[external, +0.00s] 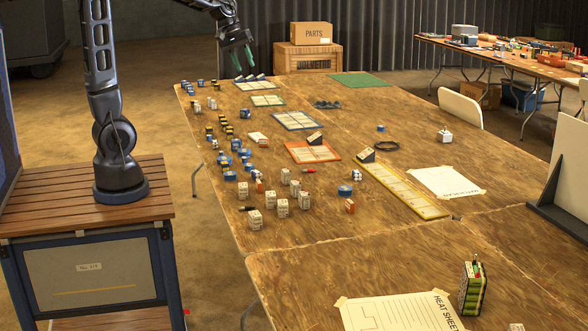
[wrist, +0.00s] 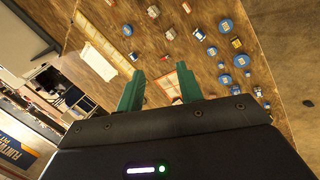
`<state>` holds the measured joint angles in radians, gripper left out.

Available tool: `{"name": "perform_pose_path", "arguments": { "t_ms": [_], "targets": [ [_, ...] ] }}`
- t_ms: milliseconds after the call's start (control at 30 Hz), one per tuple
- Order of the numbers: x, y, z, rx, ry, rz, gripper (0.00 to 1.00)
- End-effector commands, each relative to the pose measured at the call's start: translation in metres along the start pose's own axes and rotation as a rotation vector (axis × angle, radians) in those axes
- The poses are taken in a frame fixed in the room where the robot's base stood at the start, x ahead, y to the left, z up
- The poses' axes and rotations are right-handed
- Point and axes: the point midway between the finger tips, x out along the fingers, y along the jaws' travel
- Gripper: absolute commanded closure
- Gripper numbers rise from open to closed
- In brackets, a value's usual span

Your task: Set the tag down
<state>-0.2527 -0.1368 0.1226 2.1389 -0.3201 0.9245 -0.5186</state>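My gripper (external: 244,66) is raised above the far left end of the table (external: 420,240), with its green fingers pointing down. In the wrist view my gripper (wrist: 160,76) has its two green fingers well apart, and nothing shows between their tips except the table behind. I cannot pick out a tag for certain. Small dark wedge-shaped stands with pale faces sit at an orange-edged mat (external: 299,154) and at a yellow strip (external: 410,193); one stand (external: 366,155) is at the strip's far end. I cannot tell whether any is the tag.
White blocks (external: 283,208), blue round pieces (external: 345,190) and yellow-black pieces crowd the table's left side. A blue-edged mat (external: 297,120) and a green mat (external: 359,80) lie farther back. A cardboard box (external: 312,33) stands on a crate beyond. The table's middle right is mostly clear.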

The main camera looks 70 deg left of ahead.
Motion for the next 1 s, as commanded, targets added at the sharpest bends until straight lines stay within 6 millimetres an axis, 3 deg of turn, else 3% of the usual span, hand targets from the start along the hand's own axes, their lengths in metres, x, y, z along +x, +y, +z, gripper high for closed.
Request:
{"name": "perform_pose_path", "arguments": {
  "t_ms": [33, 200, 600, 800, 1000],
  "targets": [
    [-0.007, -0.003, 0.019, 0.061, 0.006, 0.001, 0.64],
    [-0.024, -0.018, 0.073, 0.274, 0.027, -0.011, 0.64],
    [-0.046, -0.08, 0.181, 0.768, 0.098, -0.056, 0.64],
    [-0.047, -0.113, 0.215, 0.975, 0.138, -0.083, 0.64],
    [-0.045, -0.131, 0.23, 1.078, 0.159, -0.101, 0.64]
  ]
}}
